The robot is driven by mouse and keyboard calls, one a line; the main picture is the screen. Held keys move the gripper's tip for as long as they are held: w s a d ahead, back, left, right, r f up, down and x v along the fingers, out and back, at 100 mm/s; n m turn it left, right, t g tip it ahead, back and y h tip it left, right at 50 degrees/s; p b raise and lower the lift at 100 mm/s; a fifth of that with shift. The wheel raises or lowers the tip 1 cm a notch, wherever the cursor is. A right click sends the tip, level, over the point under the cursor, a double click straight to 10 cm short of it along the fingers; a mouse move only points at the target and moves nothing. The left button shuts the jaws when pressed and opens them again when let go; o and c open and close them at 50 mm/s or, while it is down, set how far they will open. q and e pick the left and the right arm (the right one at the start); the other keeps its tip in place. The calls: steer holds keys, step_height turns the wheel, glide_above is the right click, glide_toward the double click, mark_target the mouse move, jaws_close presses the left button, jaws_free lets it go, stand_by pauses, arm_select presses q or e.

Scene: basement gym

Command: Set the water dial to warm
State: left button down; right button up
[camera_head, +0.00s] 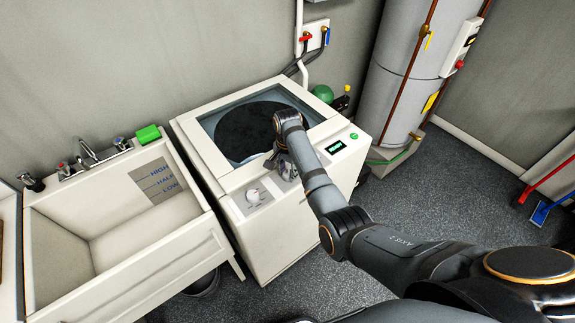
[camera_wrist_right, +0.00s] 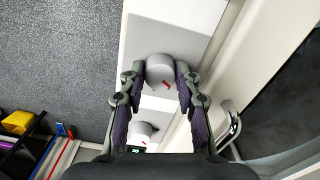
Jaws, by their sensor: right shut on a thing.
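The white top-loading washer (camera_head: 290,225) stands in the middle of the head view, its control panel along the front. A round dial (camera_head: 253,195) shows clear at the panel's left end. My right gripper (camera_head: 285,174) reaches down onto the panel just right of it and covers what is under its fingers. A second dial (camera_wrist_right: 143,128) with a red mark sits nearer the lit display. I cannot read any dial's setting or label. My left gripper is out of view.
The lit display (camera_head: 335,147) and a green button (camera_head: 353,136) are at the panel's right. The washer's dark opening (camera_head: 240,135) lies behind. A sink (camera_head: 75,240) stands left, a tall grey tank (camera_head: 405,85) right.

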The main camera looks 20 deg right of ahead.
mark_target(288, 173)
steer(key=shift+m+p, duration=0.8)
steer(key=shift+m, duration=0.4)
steer(key=o, duration=1.1)
steer(key=shift+o, duration=0.2)
step_height(288, 173, up, 12)
steer(key=shift+f, duration=0.1)
